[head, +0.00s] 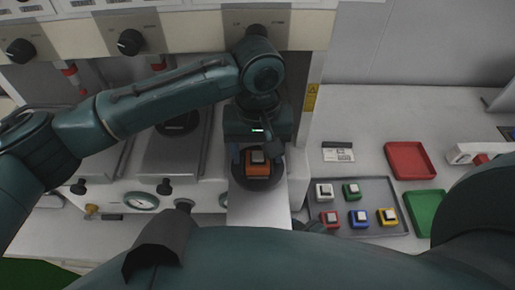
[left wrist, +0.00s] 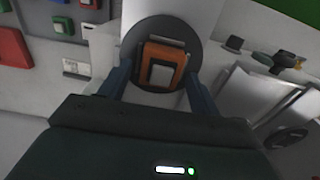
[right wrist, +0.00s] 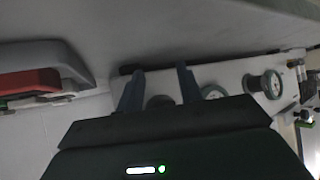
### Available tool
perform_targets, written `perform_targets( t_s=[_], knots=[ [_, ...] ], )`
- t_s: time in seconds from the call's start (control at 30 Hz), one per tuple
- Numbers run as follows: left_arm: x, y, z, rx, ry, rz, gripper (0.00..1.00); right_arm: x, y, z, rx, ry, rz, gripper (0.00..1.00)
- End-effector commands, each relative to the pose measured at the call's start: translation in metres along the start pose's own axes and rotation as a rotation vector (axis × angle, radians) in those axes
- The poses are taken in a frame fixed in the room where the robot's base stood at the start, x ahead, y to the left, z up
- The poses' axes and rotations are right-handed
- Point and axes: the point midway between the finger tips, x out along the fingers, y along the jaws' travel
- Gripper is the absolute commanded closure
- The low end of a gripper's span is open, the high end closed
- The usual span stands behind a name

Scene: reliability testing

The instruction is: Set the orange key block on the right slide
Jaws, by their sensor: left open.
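The orange key block (head: 258,170), with a pale key on top, rests on the dark round pad (head: 240,181) of the right slide (head: 256,208). My left gripper (head: 257,157) is directly over the block, pointing down. In the left wrist view the block (left wrist: 161,68) lies between the spread fingers (left wrist: 158,78), within the pad's outline (left wrist: 142,27). The fingers are open, one on each side, and do not appear to press on it. My right gripper (right wrist: 160,80) is open and empty in the right wrist view, away from the block.
A grey tray (head: 378,194) at the right holds several key blocks in white, green, red, blue and yellow. A red tray (head: 410,160) and a green tray (head: 424,212) lie beyond it. The knobbed machine panel (head: 190,33) stands behind my left arm.

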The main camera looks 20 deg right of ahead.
Motion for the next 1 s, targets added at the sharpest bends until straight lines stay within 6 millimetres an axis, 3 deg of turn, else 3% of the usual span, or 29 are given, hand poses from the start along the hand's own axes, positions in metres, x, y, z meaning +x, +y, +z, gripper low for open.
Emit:
perform_targets(
  t_s=[0.17, 0.4, 0.5, 0.7, 1.0],
  knots=[
    [-0.003, 0.000, -0.001, 0.000, 0.002, 0.000, 0.37, 0.002, 0.000, 0.000, 0.000, 0.002, 0.001, 0.64],
    [-0.035, 0.000, 0.000, 0.000, 0.000, 0.000, 0.37, -0.011, 0.002, -0.019, -0.013, -0.012, 0.005, 0.64],
    [-0.047, 0.001, -0.001, 0.000, 0.002, 0.002, 0.37, -0.005, 0.004, -0.007, -0.016, -0.025, 0.007, 0.64],
    [-0.072, 0.000, -0.001, -0.001, 0.001, 0.001, 0.37, -0.004, 0.004, -0.005, -0.015, -0.028, 0.008, 0.64],
    [-0.079, 0.000, 0.000, 0.000, -0.001, 0.000, 0.37, -0.005, 0.004, -0.007, -0.014, -0.025, 0.008, 0.64]
  ],
)
